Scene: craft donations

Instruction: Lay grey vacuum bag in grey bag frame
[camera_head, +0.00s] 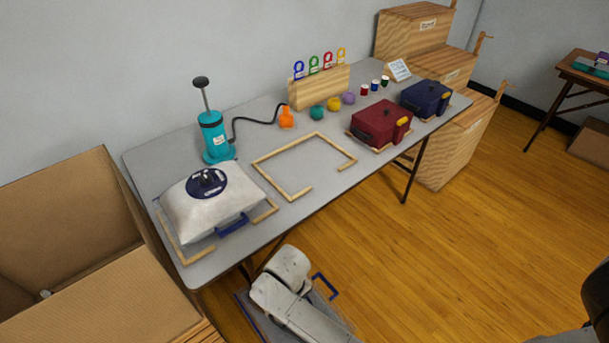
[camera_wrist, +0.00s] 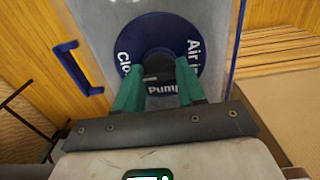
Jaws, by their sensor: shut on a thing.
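My gripper (camera_wrist: 158,76) is shut on the raised middle of a dark blue valve disc (camera_wrist: 160,45) on a flat grey bag (camera_wrist: 103,14). The disc bears white words, partly hidden by the green fingers. The bag has blue edges and a blue handle (camera_wrist: 76,70). In the head view the bag (camera_head: 325,309) hangs over the floor in front of the table, mostly hidden by my arm; its handle shows beside it. An empty wooden frame (camera_head: 258,167), open at its front right, lies mid-table, beyond my gripper. My fingertips are hidden in the head view.
On the table (camera_head: 312,202), a plump white bag (camera_head: 190,213) sits in a left wooden frame, with a teal pump (camera_head: 213,137) behind it. Red (camera_head: 380,122) and navy (camera_head: 426,98) bags stand at right. A large cardboard box (camera_head: 75,205) stands at left. Floor is open at right.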

